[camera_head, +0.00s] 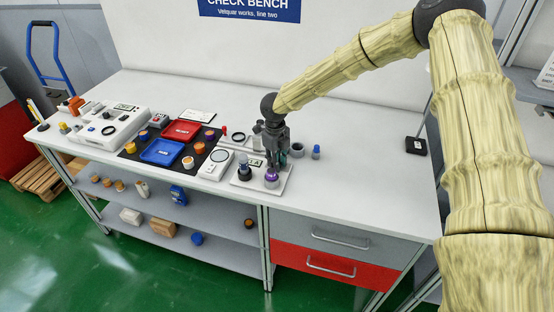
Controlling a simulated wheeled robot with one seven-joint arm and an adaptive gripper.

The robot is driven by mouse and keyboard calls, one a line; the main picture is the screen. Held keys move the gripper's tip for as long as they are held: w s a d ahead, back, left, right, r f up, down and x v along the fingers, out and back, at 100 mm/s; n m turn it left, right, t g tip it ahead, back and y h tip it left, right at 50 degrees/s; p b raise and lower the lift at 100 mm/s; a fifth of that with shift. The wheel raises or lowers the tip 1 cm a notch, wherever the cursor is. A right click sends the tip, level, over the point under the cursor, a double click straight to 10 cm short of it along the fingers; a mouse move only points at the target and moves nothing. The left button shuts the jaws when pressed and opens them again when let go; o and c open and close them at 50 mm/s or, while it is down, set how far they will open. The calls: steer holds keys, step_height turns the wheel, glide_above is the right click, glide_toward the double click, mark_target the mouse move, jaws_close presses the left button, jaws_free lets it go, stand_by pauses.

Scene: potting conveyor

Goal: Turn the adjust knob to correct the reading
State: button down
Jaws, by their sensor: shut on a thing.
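A white instrument plate (249,183) lies near the bench's front edge, right of the middle. A dark knob-like piece (244,171) stands on its left part and a purple-topped piece (272,175) near its front. A small dark display (256,163) shows between them and my gripper; its reading is too small to make out. My gripper (274,159) points down over the back right of the plate. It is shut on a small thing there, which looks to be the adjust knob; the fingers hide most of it.
A white meter (215,164) stands left of the plate. Further left are a blue tray (162,151), a red tray (181,131) and a larger white device (108,128). The bench's right side is mostly clear.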

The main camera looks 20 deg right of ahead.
stand_by(0.4)
steer(key=c, duration=1.3)
jaws_free()
steer(key=shift+o, duration=0.2)
step_height(320, 180, up, 12)
steer(key=shift+a, duration=0.15)
steer(key=shift+s, duration=0.1)
